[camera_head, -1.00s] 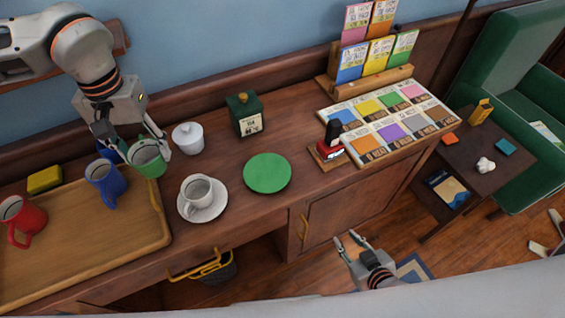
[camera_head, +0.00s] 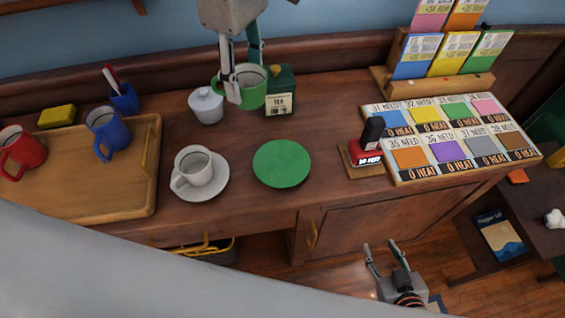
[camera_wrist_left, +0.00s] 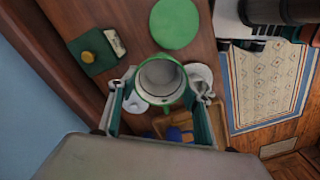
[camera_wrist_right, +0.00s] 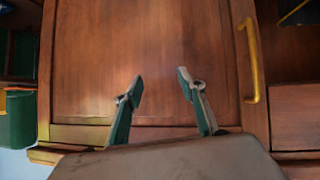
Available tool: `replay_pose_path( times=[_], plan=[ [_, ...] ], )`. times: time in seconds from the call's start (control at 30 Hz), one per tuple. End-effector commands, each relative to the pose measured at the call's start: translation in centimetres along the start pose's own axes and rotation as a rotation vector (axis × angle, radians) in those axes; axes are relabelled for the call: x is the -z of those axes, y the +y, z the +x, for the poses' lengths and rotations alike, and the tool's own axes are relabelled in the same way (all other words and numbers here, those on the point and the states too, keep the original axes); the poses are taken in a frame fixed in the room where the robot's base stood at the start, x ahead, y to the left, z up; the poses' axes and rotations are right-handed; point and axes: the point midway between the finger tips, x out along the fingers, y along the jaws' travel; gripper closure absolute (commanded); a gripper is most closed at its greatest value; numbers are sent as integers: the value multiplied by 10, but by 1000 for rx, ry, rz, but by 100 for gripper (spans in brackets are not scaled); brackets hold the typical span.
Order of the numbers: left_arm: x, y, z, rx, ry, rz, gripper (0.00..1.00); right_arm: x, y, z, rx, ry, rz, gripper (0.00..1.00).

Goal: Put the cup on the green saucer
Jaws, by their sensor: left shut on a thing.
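The left wrist view shows the cup (camera_wrist_left: 160,82) from above, empty, between the two fingers. The green saucer (camera_head: 282,164) lies flat and bare on the wooden counter, below and to the right of the cup in the head view. It also shows in the left wrist view (camera_wrist_left: 175,23). My right gripper (camera_head: 380,258) is open and empty, low in front of the cabinet door (camera_wrist_right: 150,60).
A white cup (camera_head: 194,166) stands on a white saucer (camera_head: 215,184) left of the green one. A tray (camera_head: 75,190) holds red and blue mugs. A stamp (camera_head: 369,145) stands right.

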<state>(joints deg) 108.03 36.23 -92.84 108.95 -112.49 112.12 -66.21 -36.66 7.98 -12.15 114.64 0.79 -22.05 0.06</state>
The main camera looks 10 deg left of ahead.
Motion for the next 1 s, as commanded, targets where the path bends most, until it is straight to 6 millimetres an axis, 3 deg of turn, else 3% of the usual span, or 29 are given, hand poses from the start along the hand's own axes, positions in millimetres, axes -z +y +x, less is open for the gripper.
replay_pose_path(
  times=[0.3,0.6,0.83,1.0],
  plan=[
    [-41,-5,-29,-1,0,-672,76,-28,4,11,-12,-22,-10,60],
    [-72,-18,-51,-2,0,-1206,76,-33,6,20,-17,-16,-19,60],
    [-80,-24,-57,-4,0,-1381,76,-41,4,21,-15,-27,-21,60],
    [-81,-25,-31,1,5,-1397,76,-50,2,22,-11,-40,-23,60]
  ],
)
